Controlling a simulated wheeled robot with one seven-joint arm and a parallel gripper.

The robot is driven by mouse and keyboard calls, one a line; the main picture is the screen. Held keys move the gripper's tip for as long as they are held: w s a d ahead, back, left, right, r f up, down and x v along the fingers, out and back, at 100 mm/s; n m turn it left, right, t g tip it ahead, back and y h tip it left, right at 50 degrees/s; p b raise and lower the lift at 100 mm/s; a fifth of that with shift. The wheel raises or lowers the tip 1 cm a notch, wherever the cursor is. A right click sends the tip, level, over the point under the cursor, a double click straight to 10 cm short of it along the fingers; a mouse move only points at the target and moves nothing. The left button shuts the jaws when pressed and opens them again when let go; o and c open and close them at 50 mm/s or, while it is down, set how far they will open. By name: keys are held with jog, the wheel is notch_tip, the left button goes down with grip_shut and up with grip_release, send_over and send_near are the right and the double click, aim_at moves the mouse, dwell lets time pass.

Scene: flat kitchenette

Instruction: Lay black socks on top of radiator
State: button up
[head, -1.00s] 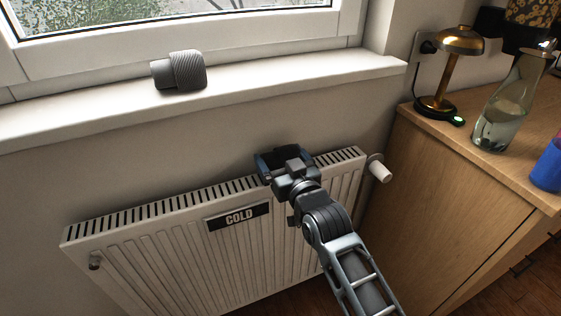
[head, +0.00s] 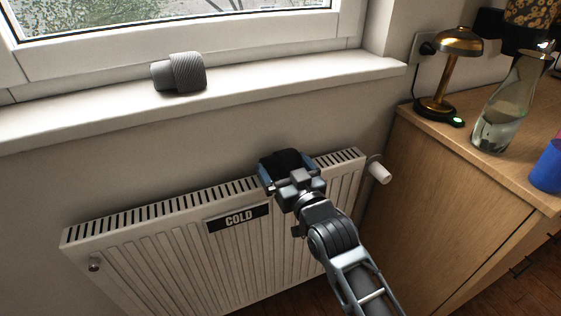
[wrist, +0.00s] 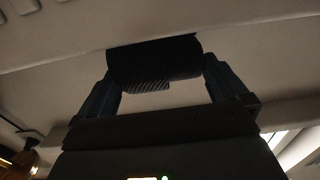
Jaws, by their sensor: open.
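The black socks (head: 287,159), a dark rolled bundle, rest on the top of the white radiator (head: 160,212), right of its middle. They also show in the wrist view as a dark ribbed roll (wrist: 155,62). My gripper (head: 291,176) is open at the front of the radiator's top edge, with one finger near each end of the roll. I cannot tell whether the fingers still touch the socks. My gripper hides part of their front side.
A grey ribbed roll (head: 180,73) lies on the windowsill (head: 270,85) above. A wooden cabinet (head: 440,200) stands at the right, with a brass lamp (head: 450,70), a glass bottle (head: 505,105) and a blue cup (head: 549,165). A valve knob (head: 379,172) sticks out at the radiator's right end.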

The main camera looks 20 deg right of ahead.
jog(key=s, duration=0.9)
jog(key=shift+s, duration=0.4)
jog(key=s+f+g, duration=0.1)
jog(key=s+f, duration=0.1)
jog(key=s, duration=0.9)
jog(key=s+f+g, duration=0.1)
jog(key=s+f, duration=0.1)
jog(key=s, duration=0.8)
jog(key=s+r, duration=0.3)
jog(key=s, duration=0.5)
jog(key=s+r+g, duration=0.1)
jog(key=s+r, duration=0.2)
jog(key=s, duration=0.6)
jog(key=shift+r, duration=0.25)
